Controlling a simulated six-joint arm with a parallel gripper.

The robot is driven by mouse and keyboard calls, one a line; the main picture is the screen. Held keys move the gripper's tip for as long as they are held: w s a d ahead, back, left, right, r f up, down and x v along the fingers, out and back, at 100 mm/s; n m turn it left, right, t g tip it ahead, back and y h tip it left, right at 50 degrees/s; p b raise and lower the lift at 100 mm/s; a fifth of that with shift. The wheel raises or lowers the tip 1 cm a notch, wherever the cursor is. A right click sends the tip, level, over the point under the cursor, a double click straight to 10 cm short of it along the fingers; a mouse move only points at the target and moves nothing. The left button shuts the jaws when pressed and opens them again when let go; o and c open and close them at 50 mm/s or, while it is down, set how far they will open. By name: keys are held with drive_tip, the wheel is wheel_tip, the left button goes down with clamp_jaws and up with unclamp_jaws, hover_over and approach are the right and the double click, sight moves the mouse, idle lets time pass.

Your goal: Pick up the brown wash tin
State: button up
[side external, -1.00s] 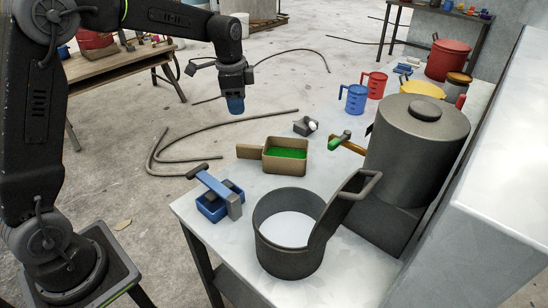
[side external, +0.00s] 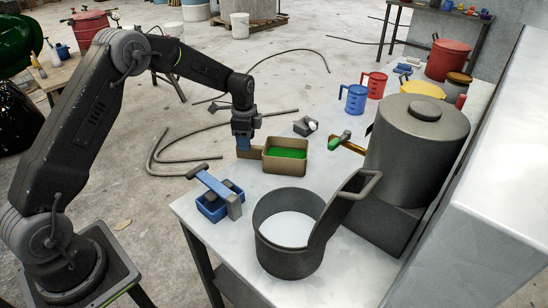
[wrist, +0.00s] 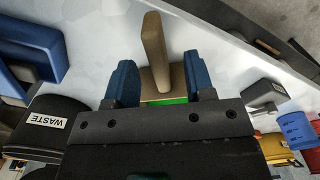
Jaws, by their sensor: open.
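The brown wash tin (side external: 285,164), a rectangular tin with green inside, sits on the pale table. Its flat brown handle (side external: 251,154) sticks out to the left in the side view. My gripper (side external: 243,145) is at that handle. In the wrist view, the handle (wrist: 154,52) lies between the two blue fingers of my gripper (wrist: 160,82), which are open, with a gap on each side. A strip of green shows just behind the handle there. The rest of the tin is hidden by my gripper body in the wrist view.
A blue box with a blue handled tool (side external: 215,200) stands to the front left. A dark pot (side external: 290,258) is in front, and a large lidded grey drum (side external: 415,150) is to the right. Blue and red jugs (side external: 355,98) stand behind. A bin marked WASTE (wrist: 48,120) shows in the wrist view.

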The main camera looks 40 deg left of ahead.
sight(247, 158)
wheel_tip(247, 158, down, 5)
drive_tip(key=shift+s+d+f, duration=0.1)
drive_tip(key=shift+s+f, duration=0.05)
clamp_jaws()
idle(0.5)
